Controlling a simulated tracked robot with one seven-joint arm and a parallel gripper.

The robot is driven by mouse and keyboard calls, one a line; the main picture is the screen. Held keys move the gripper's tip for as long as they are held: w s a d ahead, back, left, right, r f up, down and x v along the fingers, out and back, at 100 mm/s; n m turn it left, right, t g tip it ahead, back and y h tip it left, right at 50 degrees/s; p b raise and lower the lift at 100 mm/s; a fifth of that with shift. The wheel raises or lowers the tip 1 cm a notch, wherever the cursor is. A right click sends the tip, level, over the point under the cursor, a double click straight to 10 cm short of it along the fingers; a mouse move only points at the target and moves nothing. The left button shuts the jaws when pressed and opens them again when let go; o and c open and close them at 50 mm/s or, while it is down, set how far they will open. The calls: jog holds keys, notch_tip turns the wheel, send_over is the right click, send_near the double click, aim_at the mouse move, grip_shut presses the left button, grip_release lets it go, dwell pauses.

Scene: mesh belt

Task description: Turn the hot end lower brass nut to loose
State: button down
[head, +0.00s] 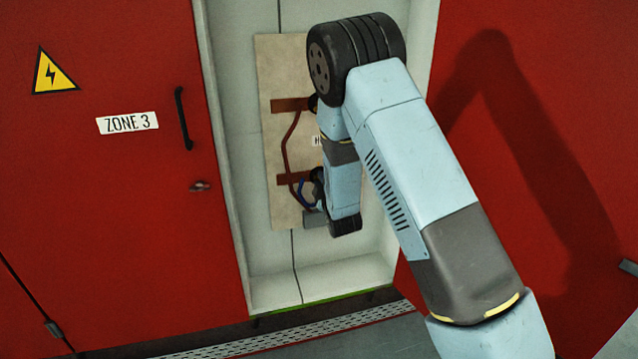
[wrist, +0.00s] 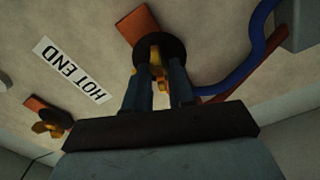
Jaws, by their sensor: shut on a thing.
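The lower brass nut (wrist: 156,58) sits on a dark round base on a copper-coloured bar in the wrist view, where the picture is turned round. My gripper (wrist: 158,78) has its two fingers on either side of this nut and is shut on it. The fingers hide part of the nut. The HOT END label (wrist: 74,70) lies upside down between the terminals in the wrist view.
A second brass nut (wrist: 50,127) is at the wrist view's left. A blue cable (wrist: 245,62) and a red cable (wrist: 228,88) run close to the gripped nut. The beige board (head: 284,78) stands in a recess beside the red ZONE 3 door (head: 110,200).

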jog(key=shift+s+a+f+n, duration=0.1)
jog(key=shift+f+n, duration=0.05)
jog(key=shift+n, duration=1.55)
jog(key=shift+s+a+f+n, duration=0.1)
jog(key=shift+f+n, duration=0.05)
jog(key=shift+n, duration=1.55)
jog(key=shift+f+n, duration=0.15)
jog(key=shift+n, duration=1.55)
jog(key=shift+d, duration=0.1)
jog(key=c, duration=1.2)
grip_release()
jog(key=shift+w, duration=0.1)
jog(key=shift+c, duration=0.2)
jog(key=shift+r, duration=0.1)
jog(key=v, duration=1.3)
jog(key=shift+s, duration=0.35)
